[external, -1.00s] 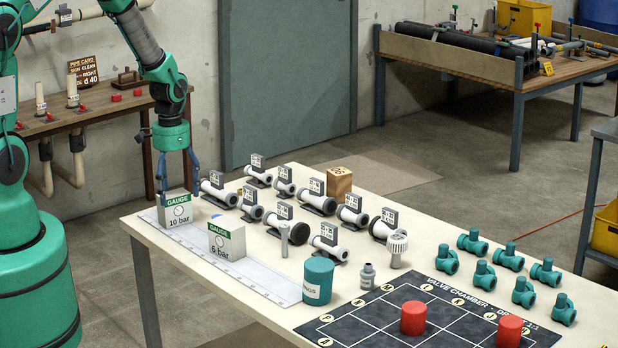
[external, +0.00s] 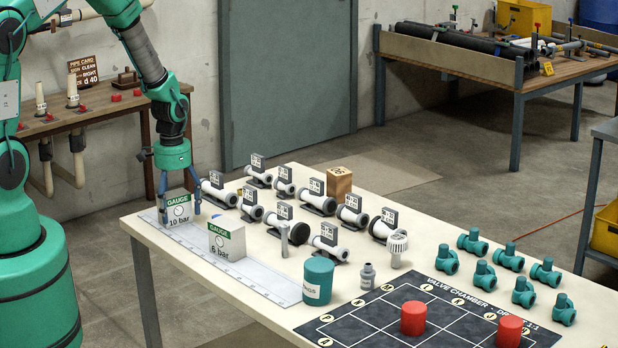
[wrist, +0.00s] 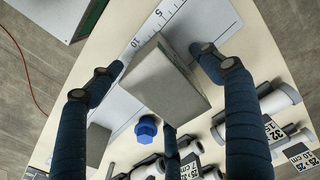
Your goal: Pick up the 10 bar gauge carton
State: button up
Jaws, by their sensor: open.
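The 10 bar gauge carton (external: 178,208) is a white box with a green band and a dial print. It stands upright at the near-left end of the table, on the long white ruled strip. My gripper (external: 178,210) points down over it, open, with one finger on each side of the carton.
The ruled strip (external: 268,284) runs along the table's front edge. A teal tub (external: 318,281) stands at its right end. Several white pipe pieces with tags (external: 281,222) stand behind the cartons. A blue cap or bolt (wrist: 146,128) lies close by the carton in the wrist view.

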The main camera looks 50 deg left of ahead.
aim_at(174, 195)
jog(key=shift+c, duration=0.3)
jog(key=c, duration=1.4)
jog(key=shift+r, duration=0.9)
notch_tip(174, 195, up, 2)
jog(key=shift+s+p, duration=0.15)
jog(key=shift+p, duration=0.25)
jog(key=s+d, duration=0.1)
jog(key=s, duration=0.4)
jog(key=s+d+p, duration=0.1)
jog(key=s, duration=0.4)
jog(key=s+d+r, duration=0.1)
jog(key=s+d, duration=0.1)
jog(key=s, duration=0.3)
jog(key=shift+s+r, duration=0.1)
